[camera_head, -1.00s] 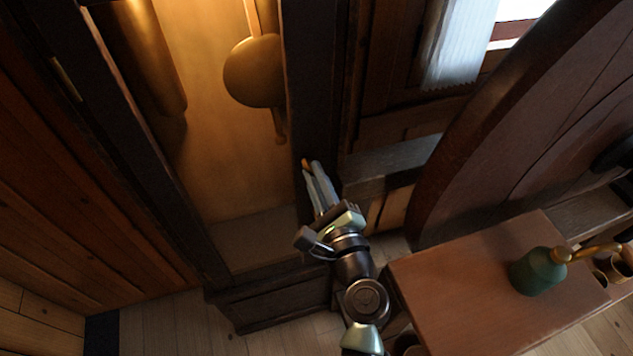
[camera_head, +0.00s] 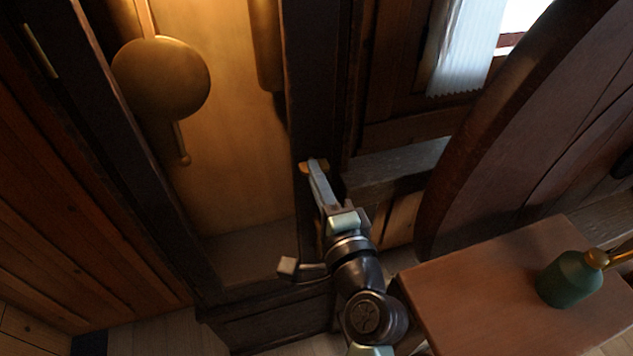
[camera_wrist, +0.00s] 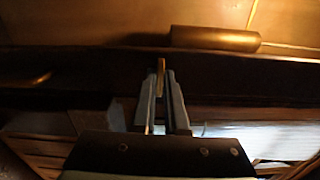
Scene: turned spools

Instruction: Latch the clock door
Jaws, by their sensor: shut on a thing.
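The clock's dark wooden front (camera_head: 305,105) frames a lit interior with a round brass pendulum (camera_head: 160,80). I cannot tell door frame from case edge here, or whether glass covers the opening. A small brass latch piece (camera_head: 321,167) is on the right upright. My gripper (camera_head: 316,172) reaches up to it from below, and its fingers are shut on it. In the wrist view the brass latch piece (camera_wrist: 161,66) stands up between the fingertips of my gripper (camera_wrist: 160,78), against the dark upright. The fingers hide part of it.
A brass weight (camera_head: 265,45) hangs inside the case. A wooden bench top (camera_head: 500,290) with a green can (camera_head: 571,279) stands close to the right of my arm. A large curved dark wooden piece (camera_head: 480,130) rises behind it. A pale cloth (camera_head: 463,45) hangs at the upper right.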

